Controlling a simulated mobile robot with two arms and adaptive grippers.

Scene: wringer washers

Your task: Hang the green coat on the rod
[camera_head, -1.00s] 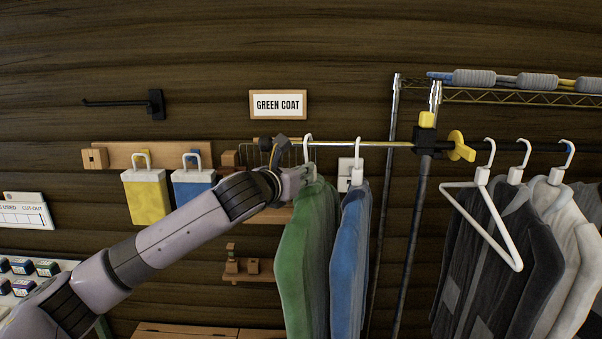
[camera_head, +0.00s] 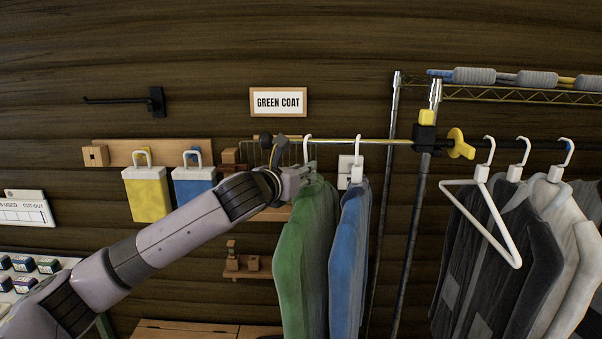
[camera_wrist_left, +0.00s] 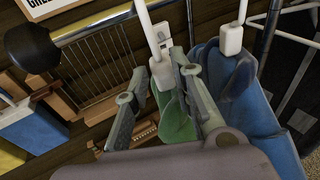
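The green coat (camera_head: 303,255) hangs upright on a white hanger whose hook (camera_head: 308,145) is at the brass rod (camera_head: 385,142) and appears to be over it. My left gripper (camera_head: 302,172) is at the hanger's neck, just below the rod. In the left wrist view its two fingers (camera_wrist_left: 160,95) are spread apart, with the hanger's white neck (camera_wrist_left: 160,40) and the green coat (camera_wrist_left: 178,118) between and beyond them. A gap shows around the neck. The top of the hook is cut off there. My right gripper is not in view.
A blue coat (camera_head: 350,260) hangs close on the right of the green coat. A black clamp (camera_head: 425,138) with a yellow knob and a metal post stand farther right, then grey coats (camera_head: 500,250). A "GREEN COAT" sign (camera_head: 279,102) is above. Yellow and blue tags (camera_head: 146,193) hang left.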

